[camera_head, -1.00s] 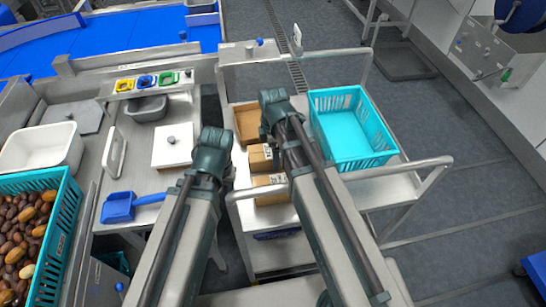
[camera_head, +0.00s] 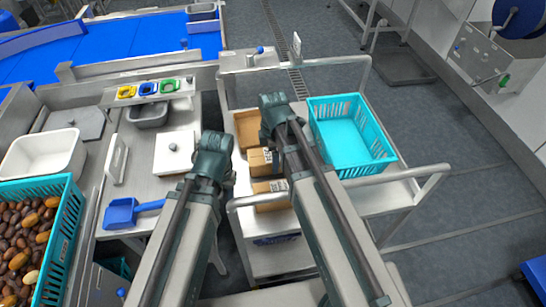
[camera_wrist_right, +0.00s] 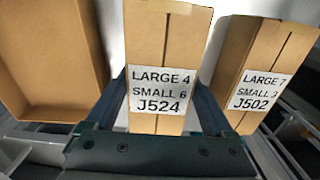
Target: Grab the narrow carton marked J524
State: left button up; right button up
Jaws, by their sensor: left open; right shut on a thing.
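The narrow carton marked J524 (camera_wrist_right: 158,55) stands in the middle of the right wrist view, brown, with a white label reading LARGE 4, SMALL 6. My right gripper (camera_wrist_right: 161,105) has one finger on each side of it and is shut on it. In the head view the J524 carton (camera_head: 258,163) is the middle one in a row on the cart, partly hidden by my right arm. A similar carton marked J502 (camera_wrist_right: 262,70) stands to its right in the wrist view. My left gripper (camera_head: 213,150) is open, apart from the cartons; its fingers are hard to make out.
An open brown box (camera_wrist_right: 50,60) stands left of J524 in the wrist view. A turquoise basket (camera_head: 350,174) sits on the cart beside my right arm. The cart's rails (camera_head: 418,172) stand up around it. A blue scoop (camera_head: 121,212) lies on the left worktop.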

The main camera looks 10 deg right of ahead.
notch_tip(320, 180, up, 8)
jog(key=p, duration=0.7)
jog(key=shift+r+p, duration=0.25)
jog(key=shift+p, duration=0.1)
